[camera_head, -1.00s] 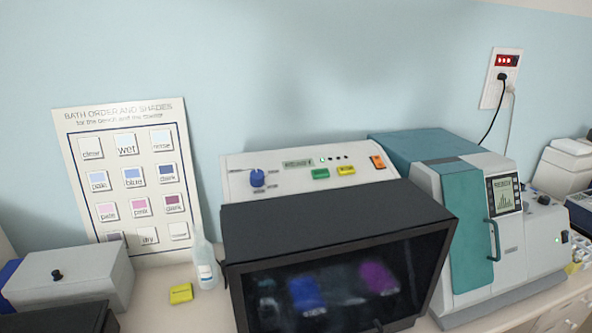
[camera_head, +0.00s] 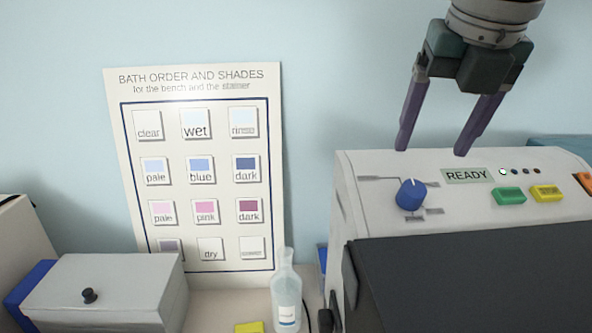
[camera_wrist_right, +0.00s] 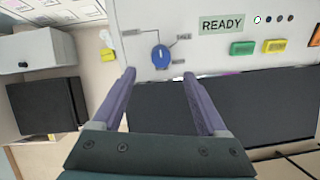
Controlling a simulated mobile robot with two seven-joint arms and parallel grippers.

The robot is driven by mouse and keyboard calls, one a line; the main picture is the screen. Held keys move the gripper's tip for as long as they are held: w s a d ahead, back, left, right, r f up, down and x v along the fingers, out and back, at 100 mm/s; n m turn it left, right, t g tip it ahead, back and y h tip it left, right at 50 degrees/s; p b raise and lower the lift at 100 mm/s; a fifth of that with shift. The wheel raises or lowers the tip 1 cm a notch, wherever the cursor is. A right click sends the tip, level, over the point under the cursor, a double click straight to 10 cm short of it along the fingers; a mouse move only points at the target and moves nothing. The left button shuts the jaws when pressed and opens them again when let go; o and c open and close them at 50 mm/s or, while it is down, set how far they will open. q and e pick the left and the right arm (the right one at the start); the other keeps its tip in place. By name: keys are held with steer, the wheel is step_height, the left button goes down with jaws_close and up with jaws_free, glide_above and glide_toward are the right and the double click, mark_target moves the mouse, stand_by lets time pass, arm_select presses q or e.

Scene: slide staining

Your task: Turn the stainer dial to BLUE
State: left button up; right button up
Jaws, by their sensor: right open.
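The stainer (camera_head: 460,212) is a white machine with a dark front hood, at the right of the head view. Its blue dial (camera_head: 410,195) has a white pointer mark and sits on the sloped panel, with small labels around it too blurred to read. The dial also shows in the right wrist view (camera_wrist_right: 161,57), beyond the fingers. A display (camera_head: 466,176) reads READY. My right gripper (camera_head: 430,150) is open and empty, pointing down, above and behind the dial in the picture, apart from it. It also shows in the right wrist view (camera_wrist_right: 160,85). My left gripper is not in view.
Green (camera_head: 509,195) and yellow (camera_head: 546,193) buttons sit right of the dial, with an orange switch (camera_head: 584,181) beyond. A shade chart (camera_head: 200,95) leans on the wall. A clear bottle (camera_head: 286,300) and a grey lidded box (camera_head: 105,280) stand at the left.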

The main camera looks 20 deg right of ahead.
mark_target(415, 188)
steer(key=p+x, duration=0.2)
steer(key=x, duration=0.6)
steer(key=shift+s+f, duration=0.15)
steer(key=shift+s, duration=0.05)
steer(key=shift+w+d+f+p, duration=0.1)
steer(key=shift+w+f+p, duration=0.15)
steer(key=shift+f, duration=0.2)
jaws_close()
